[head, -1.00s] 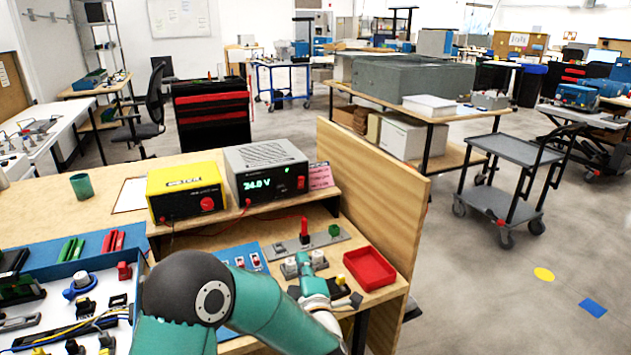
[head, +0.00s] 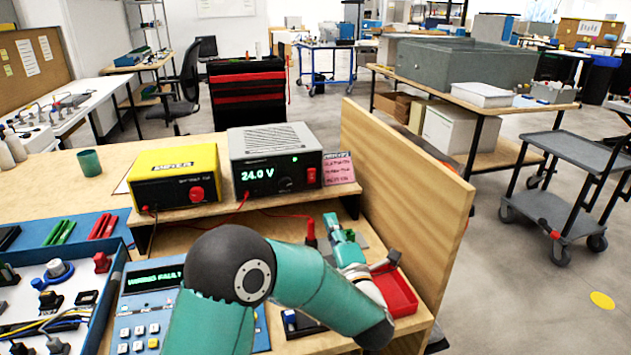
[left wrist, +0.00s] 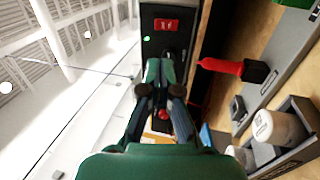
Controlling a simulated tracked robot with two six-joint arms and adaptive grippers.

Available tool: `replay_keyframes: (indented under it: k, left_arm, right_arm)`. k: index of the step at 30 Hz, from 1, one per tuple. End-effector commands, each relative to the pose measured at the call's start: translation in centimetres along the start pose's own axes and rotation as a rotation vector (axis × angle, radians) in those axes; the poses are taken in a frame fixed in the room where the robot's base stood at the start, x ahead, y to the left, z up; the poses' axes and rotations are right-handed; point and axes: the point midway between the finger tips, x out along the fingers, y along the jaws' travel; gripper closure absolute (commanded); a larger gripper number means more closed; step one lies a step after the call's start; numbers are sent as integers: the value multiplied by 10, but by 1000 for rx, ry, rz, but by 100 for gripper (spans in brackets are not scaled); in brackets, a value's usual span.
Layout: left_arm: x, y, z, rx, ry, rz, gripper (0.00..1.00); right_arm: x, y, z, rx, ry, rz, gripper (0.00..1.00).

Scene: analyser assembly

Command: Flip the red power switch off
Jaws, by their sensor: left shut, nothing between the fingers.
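The red power switch (head: 311,176) sits at the right end of the front of the grey power supply (head: 275,165). The supply's display reads 24.0 V and a green light is lit. In the left wrist view the red switch (left wrist: 167,25) is beyond my fingertips, next to the green light (left wrist: 146,39). My left gripper (head: 333,220) is shut and empty, below and in front of the supply, apart from the switch. It also shows in the left wrist view (left wrist: 161,66). My right gripper is not in view.
A yellow unit (head: 175,179) stands left of the supply, and a pink note (head: 339,169) is at its right. A wooden side panel (head: 405,185) rises at the right. A red upright handle (head: 310,230) and red tray (head: 397,296) are near my left arm.

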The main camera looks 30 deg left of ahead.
Motion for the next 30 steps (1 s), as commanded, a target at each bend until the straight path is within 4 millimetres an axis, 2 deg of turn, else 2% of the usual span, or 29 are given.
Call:
replay_keyframes:
  k: [5,8,21,25,30]
  left_arm:
    - [13,0,-2,1,5,0,100]
    - [27,1,-3,2,7,0,100]
    - [113,1,-5,3,9,0,100]
    - [130,0,-4,3,6,0,100]
    - [140,0,-4,3,6,0,100]
  right_arm:
    - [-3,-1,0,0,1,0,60]
    - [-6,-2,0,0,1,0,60]
    - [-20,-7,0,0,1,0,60]
    - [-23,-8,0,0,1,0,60]
    - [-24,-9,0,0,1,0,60]
